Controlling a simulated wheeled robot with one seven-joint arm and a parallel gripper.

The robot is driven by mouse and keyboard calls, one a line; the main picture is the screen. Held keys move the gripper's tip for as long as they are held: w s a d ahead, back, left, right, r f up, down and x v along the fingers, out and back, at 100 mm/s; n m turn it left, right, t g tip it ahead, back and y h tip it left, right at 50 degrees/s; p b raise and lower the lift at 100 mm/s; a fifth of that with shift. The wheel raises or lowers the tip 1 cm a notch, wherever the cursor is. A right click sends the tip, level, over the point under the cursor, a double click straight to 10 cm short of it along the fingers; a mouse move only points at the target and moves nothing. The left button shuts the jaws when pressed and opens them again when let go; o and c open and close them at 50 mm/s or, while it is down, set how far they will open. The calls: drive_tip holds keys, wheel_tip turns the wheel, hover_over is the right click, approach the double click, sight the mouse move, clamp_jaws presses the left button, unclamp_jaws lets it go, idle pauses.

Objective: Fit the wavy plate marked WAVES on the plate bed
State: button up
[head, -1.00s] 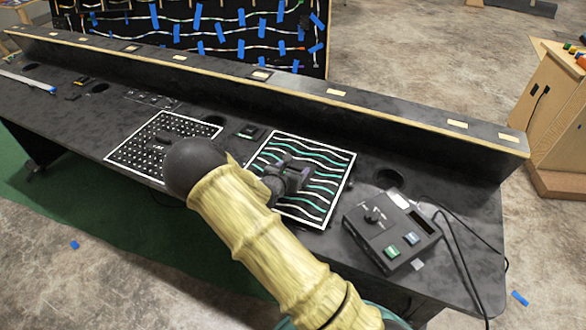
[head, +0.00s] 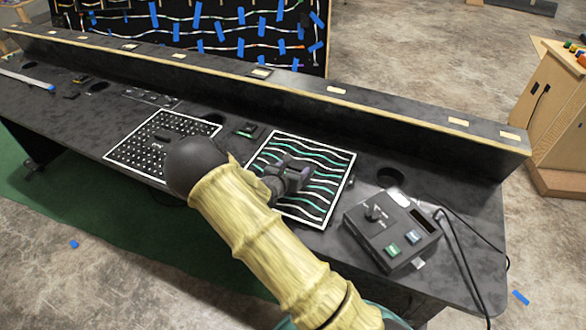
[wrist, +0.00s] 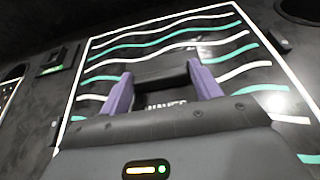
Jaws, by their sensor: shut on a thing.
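The wavy plate (head: 330,158) is black with white and teal wavy lines and a white border. It lies about flat at the console's front, right of centre. My gripper (head: 289,174) is over its middle. In the wrist view, the purple fingers of my gripper (wrist: 161,88) are shut on the plate's dark handle, and part of the word WAVES shows just below it. The wavy plate (wrist: 150,50) fills most of that view. I cannot make out the plate bed apart from the plate, nor tell whether the plate is seated.
A dotted plate (head: 140,150) with a dark handle lies to the left, partly behind my arm. A control box (head: 390,232) with buttons and cables stands to the right. A long raised ledge (head: 400,115) runs behind. Round holes (head: 390,177) open in the console top.

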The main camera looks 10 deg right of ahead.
drive_tip(key=shift+a, duration=0.1)
drive_tip(key=shift+f+b, duration=0.4)
drive_tip(key=shift+f, duration=0.05)
idle(0.6)
drive_tip(key=o, duration=1.6)
drive_tip(key=shift+s+f, duration=0.1)
drive_tip(key=v, duration=1.7)
drive_tip(key=shift+s+a, duration=0.1)
drive_tip(key=shift+s, duration=0.1)
